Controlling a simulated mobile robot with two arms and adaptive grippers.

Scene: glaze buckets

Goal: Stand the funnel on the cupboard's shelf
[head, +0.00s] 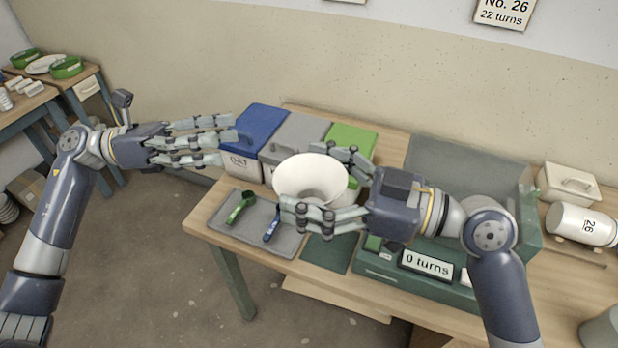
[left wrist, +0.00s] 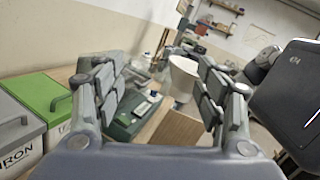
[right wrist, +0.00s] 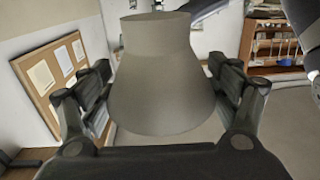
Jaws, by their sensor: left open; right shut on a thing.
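The white funnel (head: 306,172) is held in my right gripper (head: 318,184), above the table and the bins. Its wide mouth faces up in the head view. In the right wrist view the funnel (right wrist: 162,80) sits between the two sets of fingers, wide end toward the gripper's palm and narrow spout away. My left gripper (head: 226,140) is open and empty, in the air left of the blue bin. I cannot make out the cupboard's shelf for certain; a wooden shelf unit (right wrist: 278,45) shows far off in the right wrist view.
Blue (head: 252,128), grey and green bins stand at the table's back. A grey tray (head: 285,240) holds a green and a blue scoop. A green machine (head: 385,285) reads "0 turns". A white jar (head: 580,224) lies at right. Another table stands at far left. Open floor lies in front.

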